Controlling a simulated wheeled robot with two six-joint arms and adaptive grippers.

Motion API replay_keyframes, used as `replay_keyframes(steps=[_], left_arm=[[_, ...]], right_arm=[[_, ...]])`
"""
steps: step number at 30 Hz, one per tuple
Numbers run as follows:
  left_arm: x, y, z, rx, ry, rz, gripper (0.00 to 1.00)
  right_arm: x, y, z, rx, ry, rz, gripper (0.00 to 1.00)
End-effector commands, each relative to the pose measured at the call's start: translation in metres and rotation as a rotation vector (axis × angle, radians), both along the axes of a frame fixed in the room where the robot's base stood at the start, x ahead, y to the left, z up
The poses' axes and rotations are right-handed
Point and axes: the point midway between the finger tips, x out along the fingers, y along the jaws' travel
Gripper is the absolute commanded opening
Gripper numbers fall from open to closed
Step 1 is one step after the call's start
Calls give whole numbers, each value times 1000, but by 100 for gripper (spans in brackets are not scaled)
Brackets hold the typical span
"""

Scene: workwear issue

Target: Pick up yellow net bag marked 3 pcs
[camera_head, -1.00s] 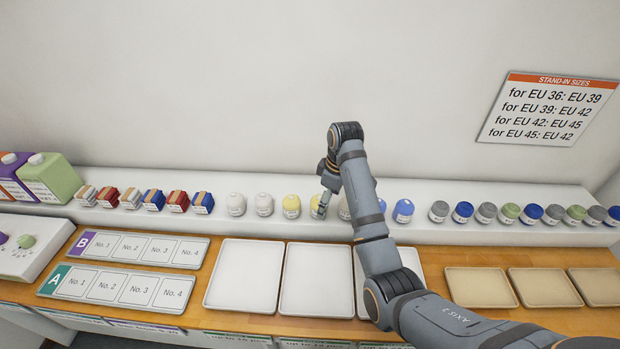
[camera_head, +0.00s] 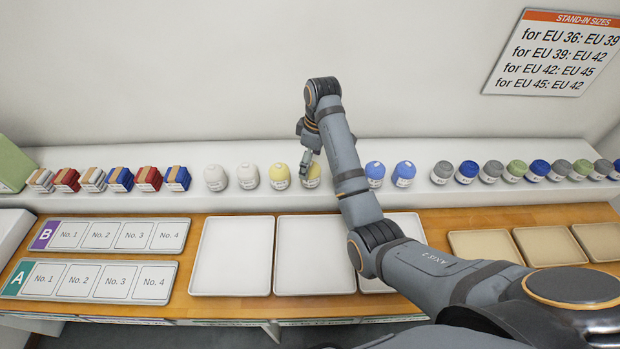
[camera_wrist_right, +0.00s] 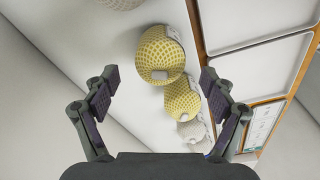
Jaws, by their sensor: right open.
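Two yellow net bags stand on the long white shelf (camera_head: 80,155). The left one (camera_head: 279,178) is in plain view; the right one (camera_head: 313,178) is partly hidden behind my gripper. Both also show in the right wrist view: a nearer, larger bag (camera_wrist_right: 158,48) and one below it (camera_wrist_right: 181,99). Each carries a small white label, too small to read. My right gripper (camera_head: 305,165) is open and empty, close to the right yellow bag in the head view. In the wrist view its spread fingers (camera_wrist_right: 160,88) stand either side of the yellow bags. My left gripper is not in view.
White bags (camera_head: 247,177) stand left of the yellow ones and blue bags (camera_head: 375,173) right. Boxed packs (camera_head: 120,178) stand further left. White trays (camera_head: 233,255) and tan trays (camera_head: 485,245) lie on the wooden counter in front. My right arm hides part of the shelf.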

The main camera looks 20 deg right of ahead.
Motion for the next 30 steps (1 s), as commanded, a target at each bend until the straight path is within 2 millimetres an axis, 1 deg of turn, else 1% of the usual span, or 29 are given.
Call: replay_keyframes(steps=[1, 2, 3, 5, 6, 9, 12, 16, 17, 27, 30], left_arm=[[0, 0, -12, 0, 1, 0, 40], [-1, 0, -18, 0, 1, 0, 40], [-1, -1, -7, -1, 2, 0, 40], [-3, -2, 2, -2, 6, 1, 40], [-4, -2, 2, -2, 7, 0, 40], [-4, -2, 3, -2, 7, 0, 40], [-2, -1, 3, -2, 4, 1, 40], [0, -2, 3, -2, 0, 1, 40], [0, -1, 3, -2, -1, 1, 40], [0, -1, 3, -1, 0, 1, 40], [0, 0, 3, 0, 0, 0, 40]], right_arm=[[0, -1, -13, -1, 2, 0, 84], [1, -1, -20, -1, 2, 0, 84], [1, -1, -18, 0, 4, -1, 84], [1, -2, -26, 0, 8, 0, 84], [2, -1, -34, 0, 5, 0, 84], [3, 1, -45, -1, 3, 0, 84], [4, 1, -49, 0, 1, 1, 84], [4, 1, -49, -1, 1, 1, 84], [4, 1, -49, -1, 1, 1, 81], [4, 1, -49, 0, 1, 1, 35], [4, 1, -49, 0, 1, 1, 24]])
